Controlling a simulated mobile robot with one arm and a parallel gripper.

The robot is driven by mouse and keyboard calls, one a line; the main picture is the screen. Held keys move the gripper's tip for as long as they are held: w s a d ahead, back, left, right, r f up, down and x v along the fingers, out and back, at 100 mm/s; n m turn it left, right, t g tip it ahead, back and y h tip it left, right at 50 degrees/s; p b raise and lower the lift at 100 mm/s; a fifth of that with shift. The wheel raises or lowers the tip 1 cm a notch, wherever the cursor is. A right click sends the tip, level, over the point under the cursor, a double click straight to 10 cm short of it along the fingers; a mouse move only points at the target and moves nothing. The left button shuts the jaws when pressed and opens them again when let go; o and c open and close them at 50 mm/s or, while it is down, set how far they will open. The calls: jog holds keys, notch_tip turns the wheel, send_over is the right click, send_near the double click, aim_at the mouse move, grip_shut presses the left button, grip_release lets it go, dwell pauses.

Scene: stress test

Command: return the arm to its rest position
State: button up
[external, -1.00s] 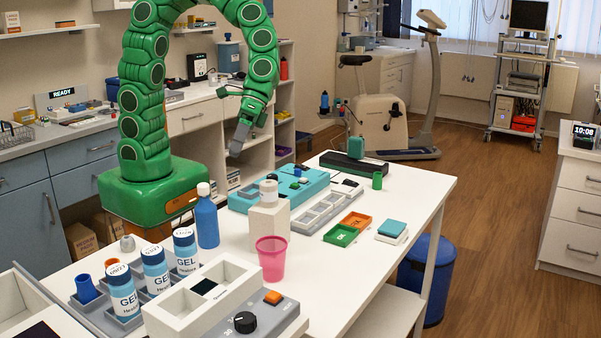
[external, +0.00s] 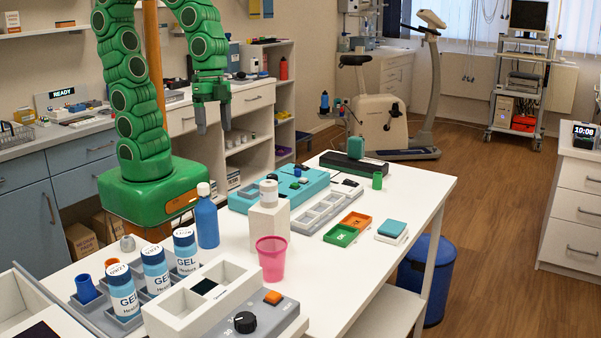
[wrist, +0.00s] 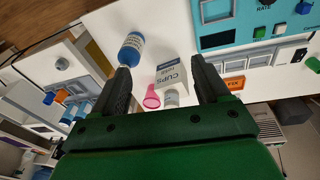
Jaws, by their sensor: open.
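My green segmented arm (external: 137,105) rises from its base at the table's back left edge and curves over to the right. My gripper (external: 213,128) points down, open and empty, in front of the back shelves and well above the table. In the wrist view its two dark fingers (wrist: 160,90) stand wide apart with nothing held between them. Beyond them, lower down, are the white cups box (wrist: 172,76), the pink cup (wrist: 151,97) and a blue bottle (wrist: 131,50).
The white table (external: 378,258) bears GEL bottles (external: 155,270), a blue bottle (external: 207,220), a pink cup (external: 271,258), a teal device (external: 262,194) and green and orange trays (external: 341,235). A counter (external: 90,135) with shelves stands behind my arm. The space around my gripper looks clear.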

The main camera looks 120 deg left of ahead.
jog(key=s+n+g+y, duration=0.1)
jog(key=s+g, duration=0.2)
jog(key=s, duration=1.1)
jog(key=shift+s+d+r, duration=0.2)
jog(key=shift+d+r, duration=0.1)
jog(key=shift+r, duration=0.1)
